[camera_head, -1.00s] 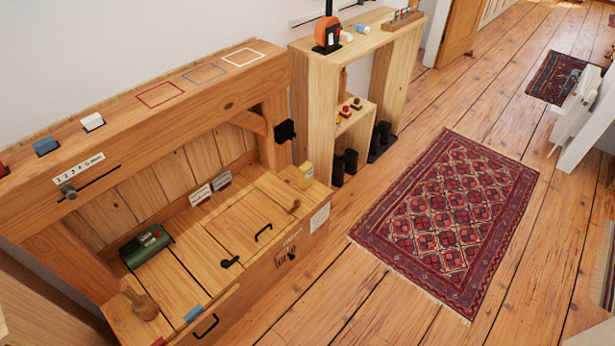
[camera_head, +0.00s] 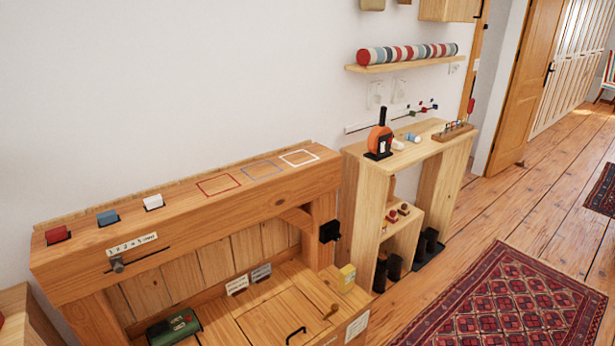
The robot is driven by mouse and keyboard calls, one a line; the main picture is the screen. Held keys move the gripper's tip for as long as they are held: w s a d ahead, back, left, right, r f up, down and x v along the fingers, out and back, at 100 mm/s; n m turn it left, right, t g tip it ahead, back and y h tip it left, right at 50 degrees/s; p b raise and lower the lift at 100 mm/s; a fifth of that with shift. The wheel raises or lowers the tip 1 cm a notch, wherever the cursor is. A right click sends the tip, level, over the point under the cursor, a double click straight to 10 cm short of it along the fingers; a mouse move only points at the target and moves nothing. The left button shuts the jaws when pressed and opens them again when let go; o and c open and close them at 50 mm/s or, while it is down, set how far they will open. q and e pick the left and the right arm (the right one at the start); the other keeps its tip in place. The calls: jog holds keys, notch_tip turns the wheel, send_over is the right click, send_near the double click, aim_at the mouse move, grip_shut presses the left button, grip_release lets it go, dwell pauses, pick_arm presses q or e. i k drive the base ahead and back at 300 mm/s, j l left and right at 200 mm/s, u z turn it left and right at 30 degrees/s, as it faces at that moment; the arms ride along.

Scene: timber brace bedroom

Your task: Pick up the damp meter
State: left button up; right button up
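An orange and black upright device (camera_head: 380,140) stands on a black base on top of the pale wooden shelf unit (camera_head: 432,147). It may be the damp meter, but no readable label confirms this. A small yellow box (camera_head: 347,277) stands at that bench's right end. Neither of my grippers shows in the head view.
The timber beam (camera_head: 240,199) carries red, blue and white blocks on the left and red, blue and white outlined squares. A patterned rug (camera_head: 515,310) lies on the floor at right. A striped roll (camera_head: 405,53) rests on a wall shelf. A door (camera_head: 525,80) stands at right.

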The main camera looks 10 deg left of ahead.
aim_at(347, 274)
jog(key=i+l, duration=0.2)
jog(key=i, duration=0.3)
jog(key=i+l+z, duration=0.1)
jog(key=i, duration=0.4)
jog(key=i+l, duration=0.2)
jog(key=i, duration=0.35)
